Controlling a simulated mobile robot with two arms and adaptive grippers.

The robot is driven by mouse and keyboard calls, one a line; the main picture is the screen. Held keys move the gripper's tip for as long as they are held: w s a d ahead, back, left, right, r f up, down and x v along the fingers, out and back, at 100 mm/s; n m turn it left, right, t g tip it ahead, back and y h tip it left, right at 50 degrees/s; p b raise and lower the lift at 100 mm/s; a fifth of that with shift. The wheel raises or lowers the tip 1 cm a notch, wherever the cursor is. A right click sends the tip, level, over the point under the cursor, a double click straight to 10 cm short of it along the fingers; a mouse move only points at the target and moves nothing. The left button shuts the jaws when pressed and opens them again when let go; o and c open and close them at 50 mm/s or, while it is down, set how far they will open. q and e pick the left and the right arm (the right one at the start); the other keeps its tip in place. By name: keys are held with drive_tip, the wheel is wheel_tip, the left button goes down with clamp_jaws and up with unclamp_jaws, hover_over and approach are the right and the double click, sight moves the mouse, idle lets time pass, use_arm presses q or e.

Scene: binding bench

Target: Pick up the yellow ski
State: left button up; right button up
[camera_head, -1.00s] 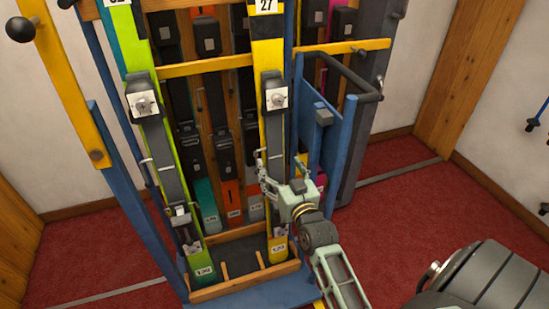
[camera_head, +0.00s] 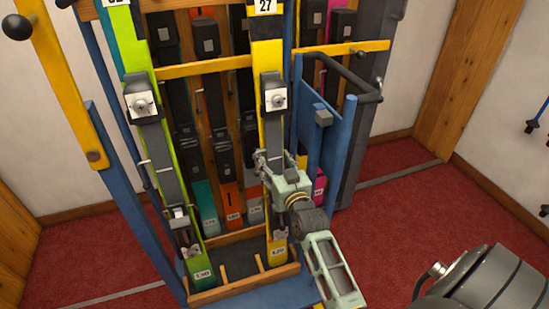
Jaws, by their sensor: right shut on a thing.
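The yellow ski (camera_head: 266,55) stands upright in the front of the rack, with a label reading 27 near its top and a binding on its face. Its lower end rests behind the rack's wooden bottom rail. My right gripper (camera_head: 262,163) is at the ski's lower half, below the upper binding piece, and is shut on the ski. The gripper and wrist hide part of the ski there. My left gripper is not in view.
A lime green ski (camera_head: 158,150) stands to the left in the same rack (camera_head: 205,67). Several other skis stand behind. Red carpet (camera_head: 405,215) lies open at right.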

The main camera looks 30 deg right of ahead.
sight(275, 139)
clamp_jaws()
drive_tip(key=shift+d+r, duration=0.1)
drive_tip(key=shift+r, duration=0.15)
drive_tip(key=shift+r, duration=0.15)
drive_tip(key=shift+s+r, duration=0.1)
drive_tip(key=shift+r, duration=0.1)
wheel_tip(275, 139, up, 6)
drive_tip(key=shift+r+p, duration=0.2)
drive_tip(key=shift+p, duration=1)
drive_tip(key=shift+s+f, duration=0.1)
drive_tip(key=shift+s, duration=0.3)
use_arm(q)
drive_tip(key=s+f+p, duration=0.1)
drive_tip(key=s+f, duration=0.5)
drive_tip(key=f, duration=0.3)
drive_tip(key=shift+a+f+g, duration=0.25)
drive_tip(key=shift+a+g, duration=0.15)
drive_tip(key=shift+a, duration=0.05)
use_arm(e)
drive_tip(key=v, duration=1.9)
